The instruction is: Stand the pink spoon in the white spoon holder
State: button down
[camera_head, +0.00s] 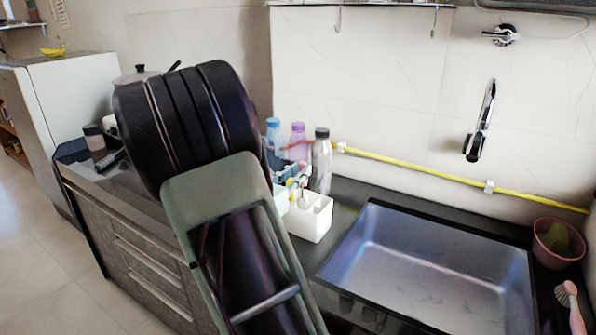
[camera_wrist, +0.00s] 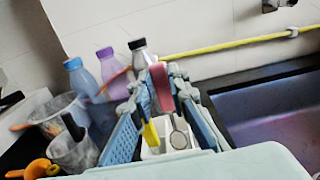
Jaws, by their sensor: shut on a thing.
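The white spoon holder (camera_head: 312,220) stands on the dark counter left of the sink, and part of it shows between my fingers in the wrist view (camera_wrist: 178,152). My gripper (camera_wrist: 158,82) is shut on the pink spoon (camera_wrist: 162,90), whose pink part shows between the fingertips. The rest of the spoon is hard to make out. From the wrist, the fingertips and spoon appear in line with the holder; their exact height over it is unclear. A grey round-headed utensil (camera_wrist: 179,138) and a yellow one (camera_wrist: 150,135) show at the holder. My arm hides much in the head view.
Several bottles, including a dark-capped one (camera_head: 321,160), stand behind the holder by the wall. The sink (camera_head: 430,265) is to its right. A pink bowl (camera_head: 556,243) and pink brush (camera_head: 572,305) are at far right. Cups (camera_wrist: 72,150) stand left in the wrist view.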

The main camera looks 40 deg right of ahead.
jog(key=shift+f+b, duration=1.3)
jog(key=shift+f, duration=0.7)
jog(key=c, duration=1.8)
grip_release()
jog(key=shift+o, duration=0.2)
jog(key=shift+a, duration=0.1)
jog(key=v, duration=1.1)
jog(key=shift+s+a, duration=0.2)
jog(key=shift+a, duration=0.15)
